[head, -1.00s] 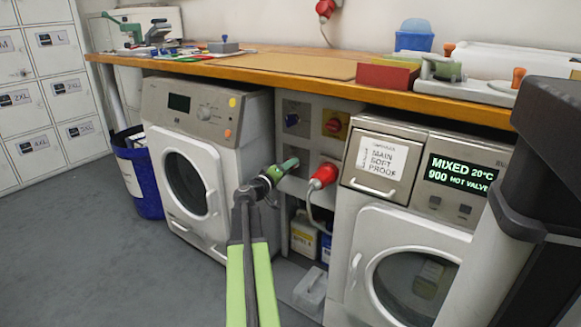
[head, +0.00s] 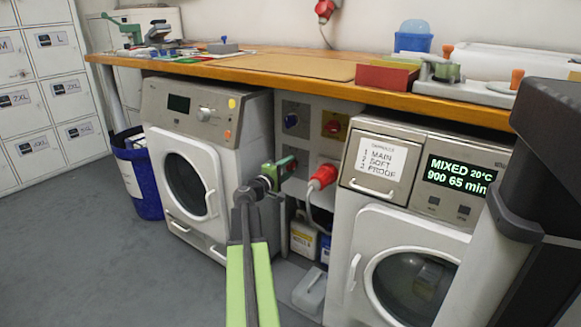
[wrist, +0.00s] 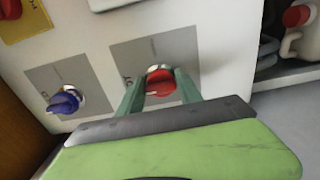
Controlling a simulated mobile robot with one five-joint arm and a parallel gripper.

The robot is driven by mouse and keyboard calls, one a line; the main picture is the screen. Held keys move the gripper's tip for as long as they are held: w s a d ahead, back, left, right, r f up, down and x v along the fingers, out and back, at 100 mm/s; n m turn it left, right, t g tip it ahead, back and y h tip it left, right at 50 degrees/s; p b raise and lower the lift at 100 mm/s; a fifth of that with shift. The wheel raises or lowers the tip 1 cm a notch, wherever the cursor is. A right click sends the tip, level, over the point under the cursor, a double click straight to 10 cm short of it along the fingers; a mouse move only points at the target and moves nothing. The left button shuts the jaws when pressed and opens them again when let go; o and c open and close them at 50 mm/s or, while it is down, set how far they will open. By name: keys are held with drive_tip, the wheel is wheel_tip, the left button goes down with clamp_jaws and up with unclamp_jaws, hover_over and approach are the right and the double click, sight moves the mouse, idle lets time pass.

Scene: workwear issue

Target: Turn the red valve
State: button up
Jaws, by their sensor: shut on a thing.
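The red valve (wrist: 160,84) has a red handle on a pale metal collar, set on a grey plate between the two washing machines. My gripper (wrist: 158,90) has its green fingers on either side of the red handle and is shut on it. In the head view my gripper (head: 279,172) reaches the lower left plate of the panel, and its fingers mostly hide the valve there. A blue valve (wrist: 65,101) sits on a neighbouring plate; it also shows in the head view (head: 291,120).
A red plug (head: 323,176) with a cable sticks out right of my gripper. A red knob on a yellow plate (head: 333,127) sits above it. The right machine's display (head: 459,175) reads "MIXED 20°C 900 65 min". The wooden worktop (head: 250,65) overhangs the panel.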

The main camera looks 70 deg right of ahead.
drive_tip(key=shift+s, duration=0.25)
drive_tip(key=o, duration=1.3)
drive_tip(key=shift+o, duration=0.3)
drive_tip(key=shift+w, duration=0.1)
drive_tip(key=v, duration=1.7)
drive_tip(key=shift+a, duration=0.2)
drive_tip(key=shift+w, duration=0.1)
